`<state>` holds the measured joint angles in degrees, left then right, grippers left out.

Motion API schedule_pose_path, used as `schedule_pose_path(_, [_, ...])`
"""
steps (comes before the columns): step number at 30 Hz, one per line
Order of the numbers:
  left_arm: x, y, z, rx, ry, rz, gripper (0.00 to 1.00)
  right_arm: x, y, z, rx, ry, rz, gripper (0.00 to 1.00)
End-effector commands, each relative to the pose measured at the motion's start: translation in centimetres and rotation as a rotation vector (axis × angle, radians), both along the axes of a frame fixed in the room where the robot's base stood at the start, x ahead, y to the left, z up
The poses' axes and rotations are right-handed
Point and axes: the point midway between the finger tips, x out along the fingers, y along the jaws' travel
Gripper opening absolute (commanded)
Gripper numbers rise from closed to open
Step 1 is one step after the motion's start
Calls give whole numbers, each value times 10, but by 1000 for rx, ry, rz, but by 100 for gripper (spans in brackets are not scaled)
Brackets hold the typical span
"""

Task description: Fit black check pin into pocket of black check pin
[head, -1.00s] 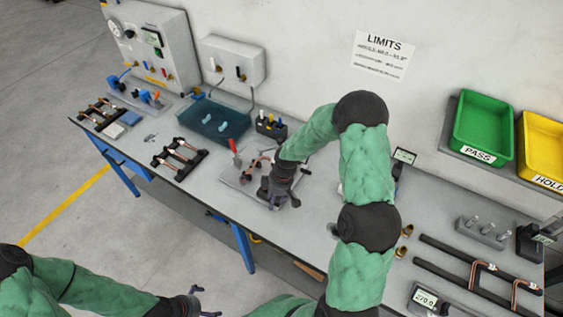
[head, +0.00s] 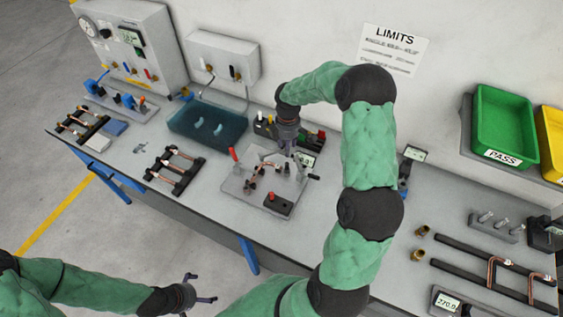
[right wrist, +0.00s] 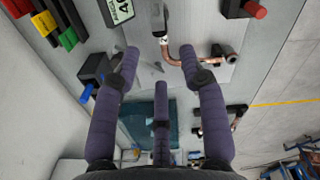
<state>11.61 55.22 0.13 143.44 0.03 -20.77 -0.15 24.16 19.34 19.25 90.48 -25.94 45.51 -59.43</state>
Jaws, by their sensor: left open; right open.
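My right gripper (head: 287,148) points down behind the fixture plate (head: 236,187), beside the black pin rack (head: 263,129). In the right wrist view its fingers (right wrist: 160,62) are spread, with nothing held between them. The rack carries small coloured pins, partly hidden by my gripper; I cannot single out the black check pin or its pocket. The fixture plate holds a bent copper tube (head: 265,171), a red-handled clamp (head: 234,154) and a black block with a red knob (head: 278,204). My left gripper (head: 197,293) is open and empty, off the bench's front edge.
A blue-green tank (head: 207,128) stands left of the rack. A black stand with copper tubes (head: 174,170) lies left of the plate. A small display (head: 305,158) sits close to my right gripper. Brass fittings (head: 418,255) and the green PASS bin (head: 503,125) are on the right.

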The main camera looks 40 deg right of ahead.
Motion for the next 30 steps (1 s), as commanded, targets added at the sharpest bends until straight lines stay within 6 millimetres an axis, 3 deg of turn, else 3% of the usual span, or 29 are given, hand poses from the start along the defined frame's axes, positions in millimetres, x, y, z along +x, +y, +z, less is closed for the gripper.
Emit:
schedule_pose_path(4, [0,0,1,0,0,0,100,-1,0,-8,0,3,1,43])
schedule_pose_path(12, [0,0,2,0,0,0,100,-1,0,-46,0,3,1,43])
schedule_pose_path(20, [0,0,5,0,0,0,100,-3,0,-63,0,2,1,43])
schedule_pose_path(30, [0,0,11,0,0,0,100,-7,1,-104,-1,1,1,43])
